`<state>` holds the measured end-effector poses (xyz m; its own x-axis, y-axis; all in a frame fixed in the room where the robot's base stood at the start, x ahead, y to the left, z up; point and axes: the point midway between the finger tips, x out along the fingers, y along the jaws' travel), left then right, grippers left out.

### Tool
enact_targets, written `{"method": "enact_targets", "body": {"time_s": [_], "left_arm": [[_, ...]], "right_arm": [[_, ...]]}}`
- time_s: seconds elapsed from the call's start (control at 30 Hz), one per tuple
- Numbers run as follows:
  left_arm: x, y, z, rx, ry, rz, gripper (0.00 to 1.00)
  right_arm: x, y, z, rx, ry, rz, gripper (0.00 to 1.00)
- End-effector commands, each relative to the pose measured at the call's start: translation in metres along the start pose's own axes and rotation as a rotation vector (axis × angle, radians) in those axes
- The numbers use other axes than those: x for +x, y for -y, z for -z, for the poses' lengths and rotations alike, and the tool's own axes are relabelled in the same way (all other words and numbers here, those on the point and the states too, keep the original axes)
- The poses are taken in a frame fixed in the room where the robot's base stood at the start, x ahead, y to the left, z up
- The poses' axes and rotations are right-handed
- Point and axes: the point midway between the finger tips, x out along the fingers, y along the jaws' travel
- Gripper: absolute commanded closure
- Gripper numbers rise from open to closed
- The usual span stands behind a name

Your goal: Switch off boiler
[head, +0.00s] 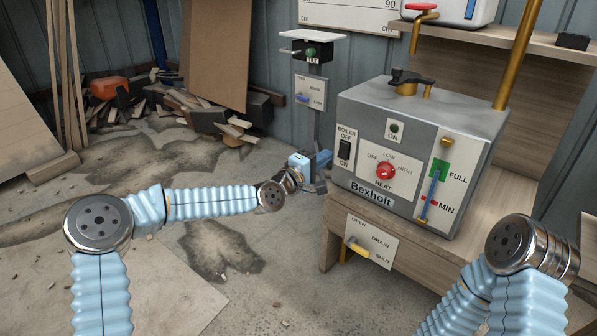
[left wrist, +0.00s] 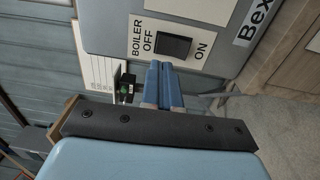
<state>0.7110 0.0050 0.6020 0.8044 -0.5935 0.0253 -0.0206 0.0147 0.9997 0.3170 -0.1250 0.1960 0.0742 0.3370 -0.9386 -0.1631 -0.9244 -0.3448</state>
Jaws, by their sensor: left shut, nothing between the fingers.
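The boiler (head: 430,120) is a grey metal box marked Bexholt, standing on a wooden bench at the right. On the left of its front is a black rocker switch (head: 344,149), labelled BOILER OFF at the top and ON below. It also shows in the left wrist view (left wrist: 174,47). I cannot tell which way it is pressed. A green lamp (head: 393,127) marked ON and a red heat knob (head: 385,170) are beside it. My left gripper (head: 325,157) is shut and empty, its blue fingertips (left wrist: 160,66) close to the switch; contact is unclear. My right gripper is out of view.
A post with a green-lit box (head: 312,52) and lever panel stands behind my left gripper. A drain panel (head: 370,240) with a yellow lever is below the boiler. A brass pipe (head: 517,50) rises behind it. Open concrete floor lies left.

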Motion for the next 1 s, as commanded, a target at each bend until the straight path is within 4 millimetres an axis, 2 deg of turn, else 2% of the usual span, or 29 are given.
{"method": "enact_targets", "body": {"time_s": [0.3, 0.43, 0.6, 0.87, 0.97, 1.0], "left_arm": [[-0.054, -0.007, 0.002, 0.003, -0.002, 0.002, 1.0], [-0.069, -0.01, 0.001, 0.001, -0.002, 0.001, 1.0], [-0.076, -0.011, 0.0, 0.0, 0.0, 0.001, 1.0], [-0.077, -0.011, 0.0, 0.0, 0.0, 0.001, 1.0], [-0.077, -0.004, -0.003, 0.007, 0.006, 0.022, 1.0], [-0.078, 0.005, -0.007, 0.016, 0.013, 0.047, 1.0]], "right_arm": [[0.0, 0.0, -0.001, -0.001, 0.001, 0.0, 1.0], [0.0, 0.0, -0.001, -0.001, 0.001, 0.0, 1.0], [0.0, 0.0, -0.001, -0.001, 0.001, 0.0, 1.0], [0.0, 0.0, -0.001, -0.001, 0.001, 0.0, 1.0], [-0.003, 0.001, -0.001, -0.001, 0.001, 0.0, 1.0], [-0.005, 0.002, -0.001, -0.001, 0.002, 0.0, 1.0]]}}
